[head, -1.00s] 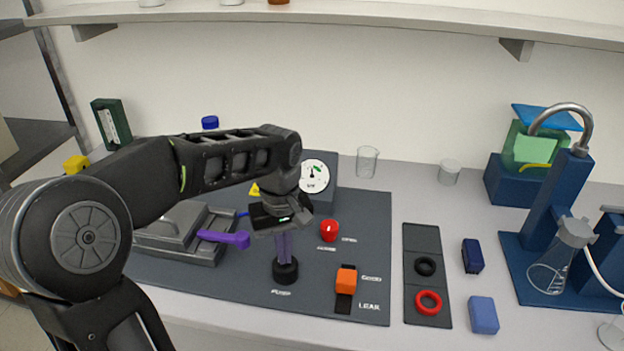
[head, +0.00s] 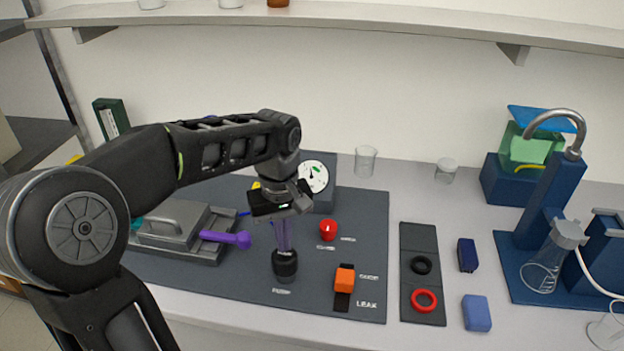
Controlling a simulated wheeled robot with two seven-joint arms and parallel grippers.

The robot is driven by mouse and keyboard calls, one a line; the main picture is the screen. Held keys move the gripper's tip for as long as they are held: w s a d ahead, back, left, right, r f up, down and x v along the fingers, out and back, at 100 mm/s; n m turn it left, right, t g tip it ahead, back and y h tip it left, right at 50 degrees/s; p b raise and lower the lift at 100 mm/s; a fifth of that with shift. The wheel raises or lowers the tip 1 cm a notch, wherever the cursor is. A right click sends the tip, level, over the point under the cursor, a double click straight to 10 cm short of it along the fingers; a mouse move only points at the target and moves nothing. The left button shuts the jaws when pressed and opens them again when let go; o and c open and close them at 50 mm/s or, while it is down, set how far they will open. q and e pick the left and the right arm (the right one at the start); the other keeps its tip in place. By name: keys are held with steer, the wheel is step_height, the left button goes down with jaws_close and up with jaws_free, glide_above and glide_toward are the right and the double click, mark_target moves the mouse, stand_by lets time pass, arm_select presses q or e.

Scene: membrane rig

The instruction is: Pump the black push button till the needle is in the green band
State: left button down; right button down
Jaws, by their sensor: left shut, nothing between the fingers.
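The black push button (head: 285,266) labelled PUMP stands on the dark grey panel (head: 225,279), its knob raised above its base. My left gripper (head: 285,247) is shut and empty, pointing down with its purplish fingers directly over the button. The fingertips are at the top of the knob; I cannot tell whether they touch it. The white round gauge (head: 317,185) is behind and to the right of the gripper, on a grey box. Its green band shows at the upper part of the dial. The thin dark needle is too small to read exactly. My right gripper is not in view.
A red knob (head: 327,230) is right of the button, with an orange LEAK switch (head: 344,279) nearer the front. A purple handle (head: 226,239) and grey lidded chamber (head: 171,226) are left. A dark tray (head: 419,241) holds black and red rings.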

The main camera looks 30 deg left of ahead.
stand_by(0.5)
arm_select(q)
steer(key=shift+f+b, duration=1.7)
steer(key=shift+f, duration=0.5)
step_height(320, 180, up, 4)
steer(key=p, duration=0.3)
steer(key=shift+r+p, duration=0.25)
steer(key=shift+p, duration=0.1)
